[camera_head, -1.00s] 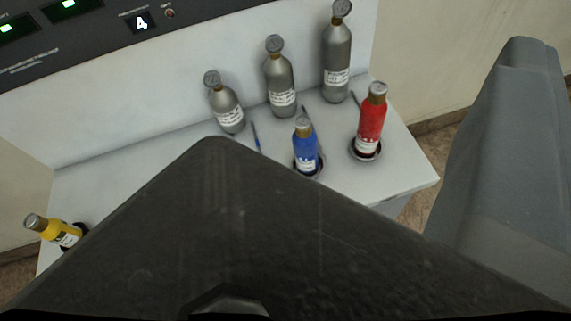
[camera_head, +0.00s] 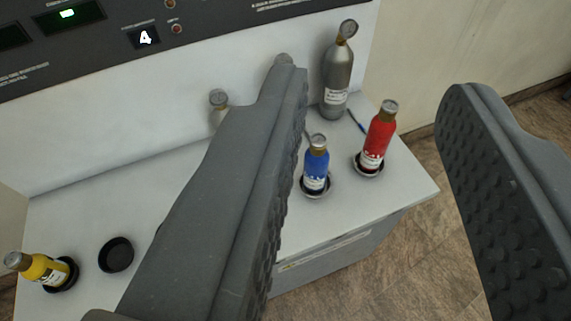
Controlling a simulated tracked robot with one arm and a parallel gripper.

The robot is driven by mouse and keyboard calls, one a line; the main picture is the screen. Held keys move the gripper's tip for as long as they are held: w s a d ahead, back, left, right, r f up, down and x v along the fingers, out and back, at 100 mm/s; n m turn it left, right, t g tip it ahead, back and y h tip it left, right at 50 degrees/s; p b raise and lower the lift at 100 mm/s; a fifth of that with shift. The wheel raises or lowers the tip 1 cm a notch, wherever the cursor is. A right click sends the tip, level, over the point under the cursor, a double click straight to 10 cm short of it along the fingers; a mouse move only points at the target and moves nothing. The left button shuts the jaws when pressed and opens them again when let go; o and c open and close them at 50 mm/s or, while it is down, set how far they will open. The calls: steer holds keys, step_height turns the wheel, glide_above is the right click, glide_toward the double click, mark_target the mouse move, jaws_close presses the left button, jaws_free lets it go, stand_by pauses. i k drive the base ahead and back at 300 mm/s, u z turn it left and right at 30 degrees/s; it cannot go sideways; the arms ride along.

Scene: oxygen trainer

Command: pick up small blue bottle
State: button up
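The small blue bottle (camera_head: 316,170) stands upright in a dark round holder on the white table top. It has a brown neck, a grey cap and a white label. My gripper (camera_head: 370,90) is open, with its two grey, studded fingers wide apart. The left finger covers part of the table just left of the blue bottle, and the right finger is off to the right, past the table's edge. The blue bottle shows in the gap between the fingers, nearer the left one. Nothing is held.
A red bottle (camera_head: 378,140) stands in a holder just right of the blue one. A large grey bottle (camera_head: 337,75) is behind. Two other grey bottles are mostly hidden by the left finger. A yellow bottle (camera_head: 44,268) and an empty holder (camera_head: 116,254) are at left.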

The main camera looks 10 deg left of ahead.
mark_target(316, 161)
steer(key=z, duration=2)
steer(key=k, duration=1)
steer(key=u, duration=0.8)
steer(key=i, duration=1)
